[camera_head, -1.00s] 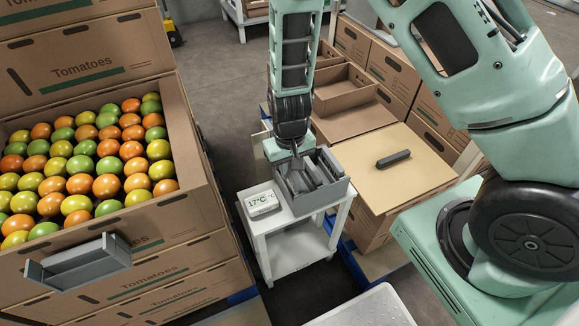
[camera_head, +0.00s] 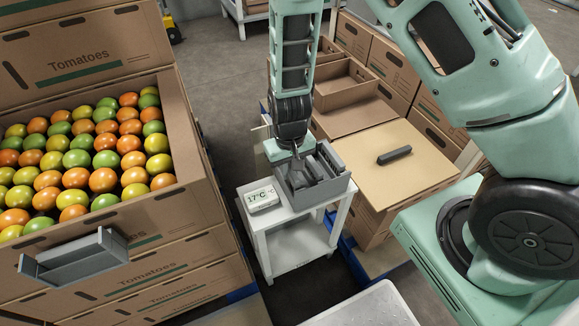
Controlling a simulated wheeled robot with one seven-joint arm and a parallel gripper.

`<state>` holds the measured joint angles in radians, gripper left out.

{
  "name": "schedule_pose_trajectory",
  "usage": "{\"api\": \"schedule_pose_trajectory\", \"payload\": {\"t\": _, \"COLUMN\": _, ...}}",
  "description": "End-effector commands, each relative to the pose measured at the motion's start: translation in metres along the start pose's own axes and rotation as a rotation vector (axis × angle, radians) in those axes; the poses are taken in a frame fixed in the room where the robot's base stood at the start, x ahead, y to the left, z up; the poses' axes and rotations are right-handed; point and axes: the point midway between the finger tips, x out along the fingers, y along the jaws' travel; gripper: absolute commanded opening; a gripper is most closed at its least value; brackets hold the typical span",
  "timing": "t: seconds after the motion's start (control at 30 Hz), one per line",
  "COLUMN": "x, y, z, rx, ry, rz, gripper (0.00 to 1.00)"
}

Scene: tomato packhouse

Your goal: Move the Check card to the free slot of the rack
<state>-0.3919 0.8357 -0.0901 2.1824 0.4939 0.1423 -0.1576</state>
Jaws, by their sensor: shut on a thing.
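The grey rack (camera_head: 331,186) stands on a small white stand, with several grey upright pieces inside it. My gripper (camera_head: 297,156) points down at the rack's far left part, with its fingertips close to or inside the rim. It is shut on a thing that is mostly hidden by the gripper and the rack. No lettering shows, so I cannot tell whether this is the Check card. I cannot make out which slot of the rack is free.
A white display reading in °C (camera_head: 262,199) sits left of the rack on the white stand (camera_head: 276,222). A crate of tomatoes (camera_head: 176,207) with a grey holder (camera_head: 76,262) on its front is at left. A dark bar (camera_head: 394,155) lies on the cardboard top (camera_head: 405,185) at right.

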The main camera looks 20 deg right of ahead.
Motion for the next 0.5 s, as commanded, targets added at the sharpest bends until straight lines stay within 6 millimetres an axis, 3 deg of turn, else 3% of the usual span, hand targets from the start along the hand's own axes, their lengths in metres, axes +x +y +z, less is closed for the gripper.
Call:
{"api": "schedule_pose_trajectory", "payload": {"t": 0.3, "x": 0.0023, "y": 0.0000, "z": -0.0001, "rx": 0.000, "ry": 0.000, "rz": 0.000, "gripper": 0.00}}
{"api": "schedule_pose_trajectory", "payload": {"t": 0.33, "x": 0.0023, "y": 0.0000, "z": -0.0001, "rx": 0.000, "ry": 0.000, "rz": 0.000, "gripper": 0.21}}
{"api": "schedule_pose_trajectory", "payload": {"t": 0.4, "x": 0.0023, "y": 0.0000, "z": -0.0001, "rx": 0.000, "ry": 0.000, "rz": 0.000, "gripper": 0.41}}
{"api": "schedule_pose_trajectory", "payload": {"t": 0.5, "x": 0.0023, "y": 0.0000, "z": -0.0001, "rx": 0.000, "ry": 0.000, "rz": 0.000, "gripper": 0.41}}
